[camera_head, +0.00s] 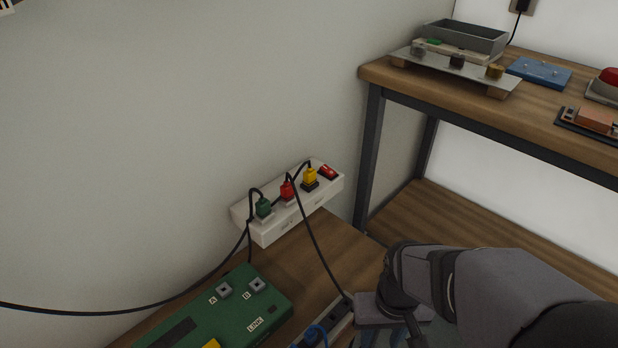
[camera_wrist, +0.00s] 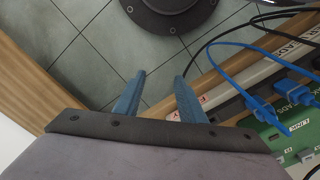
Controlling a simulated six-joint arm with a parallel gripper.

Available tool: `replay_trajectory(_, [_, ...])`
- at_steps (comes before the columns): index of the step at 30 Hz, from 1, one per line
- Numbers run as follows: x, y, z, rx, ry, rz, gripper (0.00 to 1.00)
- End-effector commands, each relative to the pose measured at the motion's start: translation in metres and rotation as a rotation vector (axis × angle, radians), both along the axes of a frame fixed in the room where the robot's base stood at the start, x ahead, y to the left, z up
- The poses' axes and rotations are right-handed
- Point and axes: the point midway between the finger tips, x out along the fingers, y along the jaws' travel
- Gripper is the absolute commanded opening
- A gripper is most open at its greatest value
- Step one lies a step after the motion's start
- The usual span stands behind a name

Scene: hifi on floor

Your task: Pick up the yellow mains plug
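The yellow mains plug (camera_head: 310,177) sits upright in a white power strip (camera_head: 262,234) by the wall, next to the strip's red switch (camera_head: 328,171). A black cord runs from it. A red plug (camera_head: 287,190) and a green plug (camera_head: 263,207) stand in the same strip to its left. My gripper (camera_head: 381,340) is at the bottom of the head view, below and right of the strip and well apart from it. In the wrist view its two blue fingers (camera_wrist: 160,82) are spread with nothing between them. The yellow plug is not in the wrist view.
A green board (camera_head: 225,305) lies on the low wooden surface below the strip. Black cords loop near the plugs. Blue cables (camera_wrist: 245,85) show in the wrist view. A wooden bench (camera_head: 440,95) with several items stands at right. Bare wood lies in front of the strip.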

Motion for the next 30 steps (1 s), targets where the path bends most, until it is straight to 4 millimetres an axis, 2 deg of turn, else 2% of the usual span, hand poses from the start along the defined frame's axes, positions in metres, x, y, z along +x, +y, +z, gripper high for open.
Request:
replay_trajectory(14, [0.0,0.0,0.0,0.0,0.0,0.0,0.38])
replay_trajectory(19, [0.006,0.001,0.009,-0.003,-0.001,-0.01,0.38])
replay_trajectory(23, [0.024,0.003,0.03,-0.013,-0.005,-0.045,0.38])
replay_trajectory(26, [0.046,0.007,0.054,-0.026,-0.013,-0.087,0.38])
replay_trajectory(30, [0.086,0.018,0.095,-0.049,-0.03,-0.175,0.38])
